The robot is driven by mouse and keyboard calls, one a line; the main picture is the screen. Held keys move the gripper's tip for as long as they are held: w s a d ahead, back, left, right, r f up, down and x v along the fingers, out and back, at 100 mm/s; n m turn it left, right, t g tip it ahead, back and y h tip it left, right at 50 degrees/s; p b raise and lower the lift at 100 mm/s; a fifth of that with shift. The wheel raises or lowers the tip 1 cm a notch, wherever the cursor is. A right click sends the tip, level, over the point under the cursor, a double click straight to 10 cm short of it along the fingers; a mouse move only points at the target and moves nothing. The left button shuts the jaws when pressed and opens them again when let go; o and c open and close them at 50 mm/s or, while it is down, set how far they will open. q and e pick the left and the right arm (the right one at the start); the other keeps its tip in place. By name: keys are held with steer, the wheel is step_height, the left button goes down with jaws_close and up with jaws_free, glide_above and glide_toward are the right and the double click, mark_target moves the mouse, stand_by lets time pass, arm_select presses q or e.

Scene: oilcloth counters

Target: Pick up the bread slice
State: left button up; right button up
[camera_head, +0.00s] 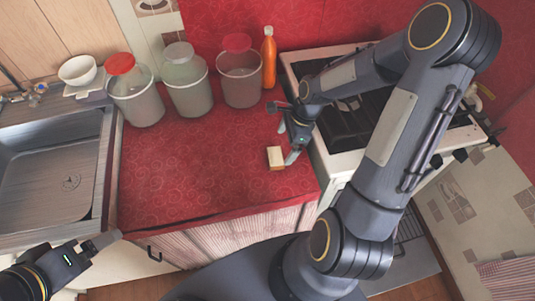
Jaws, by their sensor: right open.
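The bread slice (275,158) is a small tan block with a pale top, lying on the red counter near its front right part. My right gripper (286,143) is open, low over the counter just behind and to the right of the bread. One of its fingers is close to the right side of the bread; I cannot tell whether they touch. My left gripper (102,241) is at the lower left, in front of the counter edge and away from the bread. Its jaw gap cannot be made out.
The red counter (190,165) is clear in its middle. Several lidded canisters, such as the middle one (189,95), and an orange bottle (268,62) stand at the back. A stove (345,128) adjoins on the right. A sink (60,170) and white bowl (77,69) are left.

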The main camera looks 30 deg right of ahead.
mark_target(275, 156)
steer(key=x, duration=0.4)
steer(key=p+x, duration=0.1)
steer(key=x, duration=0.1)
steer(key=shift+w+a+f, duration=0.1)
steer(key=shift+w+a, duration=0.15)
steer(key=shift+a, duration=0.1)
steer(key=shift+c, duration=0.2)
steer(key=c, duration=1)
steer(key=shift+r, duration=0.2)
